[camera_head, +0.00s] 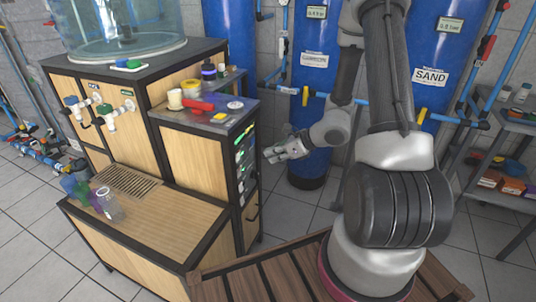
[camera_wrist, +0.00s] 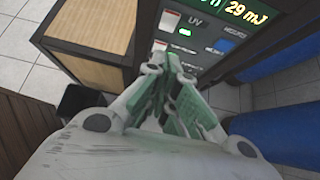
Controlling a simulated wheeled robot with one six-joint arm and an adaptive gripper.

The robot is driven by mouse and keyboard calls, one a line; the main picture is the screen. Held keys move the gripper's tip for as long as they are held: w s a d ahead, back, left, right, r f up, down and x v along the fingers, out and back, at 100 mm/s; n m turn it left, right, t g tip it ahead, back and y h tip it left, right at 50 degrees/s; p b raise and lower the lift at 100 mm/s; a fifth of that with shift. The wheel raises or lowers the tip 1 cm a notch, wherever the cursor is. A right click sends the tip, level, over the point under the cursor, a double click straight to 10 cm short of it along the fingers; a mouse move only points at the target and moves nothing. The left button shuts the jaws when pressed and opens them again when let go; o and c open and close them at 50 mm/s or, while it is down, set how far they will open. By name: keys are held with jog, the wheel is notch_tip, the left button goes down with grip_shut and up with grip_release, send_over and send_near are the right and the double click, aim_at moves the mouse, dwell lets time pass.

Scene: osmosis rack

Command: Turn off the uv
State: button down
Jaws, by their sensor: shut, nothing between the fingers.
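The control panel (camera_head: 245,160) is on the narrow right side of the wooden cabinet, seen at a steep angle in the head view. The wrist view shows the dark panel face with a "UV" label (camera_wrist: 195,22), a white switch (camera_wrist: 170,21) left of it and a lit "29 mJ" display (camera_wrist: 245,12) at the top right. A second white switch (camera_wrist: 159,46) shows lower down, just beyond my fingertips. My gripper (camera_head: 270,156) is shut and empty, pointing at the panel. In the wrist view its fingertips (camera_wrist: 170,62) partly cover the panel's lower part; I cannot tell whether they touch it.
A blue label (camera_wrist: 216,46) is on the panel's right. Jars and a red tool (camera_head: 197,105) lie on the cabinet top. Blue tanks (camera_head: 312,80) stand behind my arm. A shelf (camera_head: 500,150) stands at the far right. Tiled floor lies between the cabinet and tanks.

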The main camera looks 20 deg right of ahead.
aim_at(238, 156)
jog(key=shift+w+a+f, duration=0.7)
jog(key=shift+w+a, duration=0.5)
jog(key=shift+w+a+f, duration=0.7)
jog(key=shift+w+a, duration=0.45)
jog(key=shift+w+a+f, duration=0.7)
jog(key=shift+w+a, duration=0.5)
jog(key=shift+w+a+r, duration=0.2)
jog(key=shift+w+a, duration=0.05)
jog(key=shift+a, duration=0.05)
jog(key=shift+d, duration=0.1)
jog(key=shift+r, duration=0.75)
